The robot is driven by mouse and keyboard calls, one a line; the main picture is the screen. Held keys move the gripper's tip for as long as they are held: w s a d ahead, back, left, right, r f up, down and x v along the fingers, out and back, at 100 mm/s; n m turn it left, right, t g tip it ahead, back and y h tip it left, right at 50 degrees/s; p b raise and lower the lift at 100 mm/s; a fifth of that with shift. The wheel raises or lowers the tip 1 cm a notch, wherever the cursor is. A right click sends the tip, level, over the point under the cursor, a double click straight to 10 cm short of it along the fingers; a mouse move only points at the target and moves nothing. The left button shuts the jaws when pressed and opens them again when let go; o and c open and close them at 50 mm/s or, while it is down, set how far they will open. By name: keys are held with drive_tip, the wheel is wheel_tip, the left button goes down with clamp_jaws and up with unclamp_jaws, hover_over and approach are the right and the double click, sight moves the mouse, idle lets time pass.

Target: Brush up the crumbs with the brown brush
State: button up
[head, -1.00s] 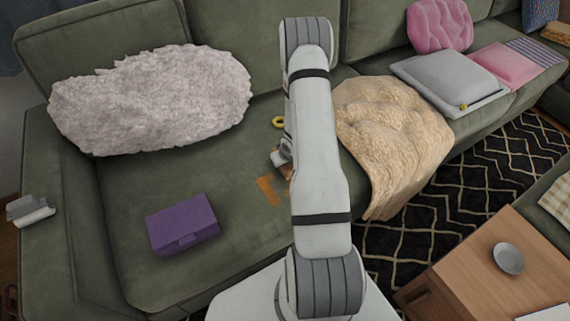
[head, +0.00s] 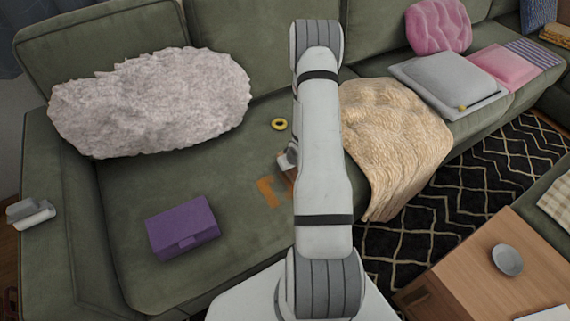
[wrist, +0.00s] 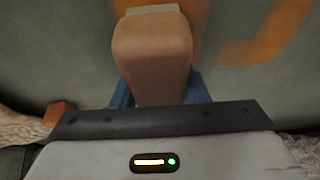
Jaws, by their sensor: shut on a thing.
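The brown brush (wrist: 152,52) shows in the wrist view as a rounded brown block between the blue fingers of my gripper (wrist: 160,92). My gripper is shut on it. In the head view my gripper (head: 288,158) is low over the green seat, partly hidden behind my arm, with a little of the brush showing below it. The crumbs show as an orange patch (head: 266,190) on the seat, just left of and below the brush. Orange marks (wrist: 262,45) also show at the upper right of the wrist view. The brush's underside is hidden.
A purple box (head: 183,228) sits on the seat to the left. A fluffy pale cushion (head: 150,100) and a beige throw (head: 395,140) flank the area. A small orange-brown block (wrist: 58,113) shows in the wrist view.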

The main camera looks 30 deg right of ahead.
drive_tip(key=shift+s+b, duration=0.7)
drive_tip(key=shift+s, duration=1.45)
drive_tip(key=shift+s, duration=0.1)
drive_tip(key=shift+s+b, duration=0.7)
drive_tip(key=shift+s, duration=0.85)
drive_tip(key=shift+s+a+f+b, duration=0.15)
drive_tip(key=shift+s+b, duration=0.55)
drive_tip(key=shift+s, duration=1.05)
wheel_tip(320, 180, up, 6)
drive_tip(key=p, duration=0.5)
drive_tip(key=shift+w, duration=0.1)
